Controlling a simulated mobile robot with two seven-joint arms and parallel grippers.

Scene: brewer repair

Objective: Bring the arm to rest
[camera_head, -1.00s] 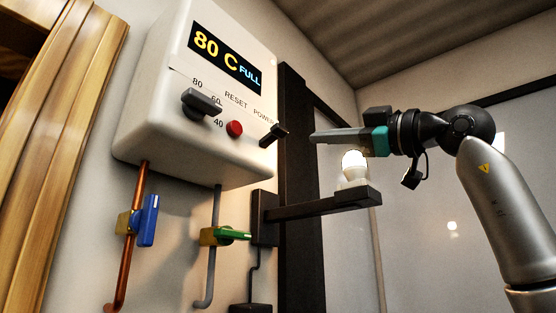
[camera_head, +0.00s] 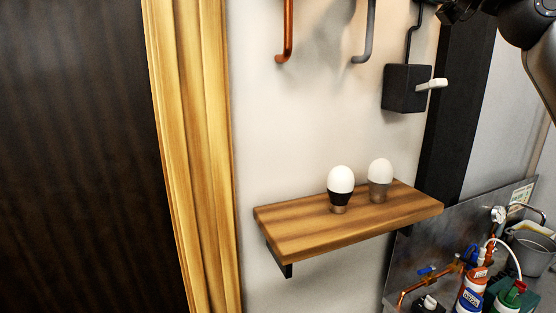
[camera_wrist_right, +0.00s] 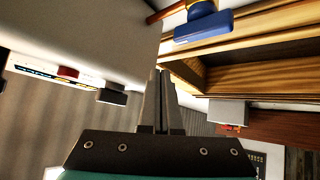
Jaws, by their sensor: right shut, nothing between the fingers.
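My right gripper (camera_wrist_right: 161,75) shows in the right wrist view with its two dark fingers together and nothing between them. It is in the air beside the white brewer housing (camera_wrist_right: 80,30), whose red button (camera_wrist_right: 68,72) and dark knob (camera_wrist_right: 111,96) show at left. In the head view only part of my right arm (camera_head: 525,22) shows at the top right corner; its fingers are out of that picture. My left gripper is not in view.
A wooden shelf (camera_head: 290,232) holds two bulbs, one dark-based (camera_head: 341,182) and one grey-based (camera_head: 380,172). A black switch box (camera_head: 405,90) is above. Bottles (camera_head: 471,293) stand lower right. A blue valve handle (camera_wrist_right: 203,26) is near the gripper in the wrist view.

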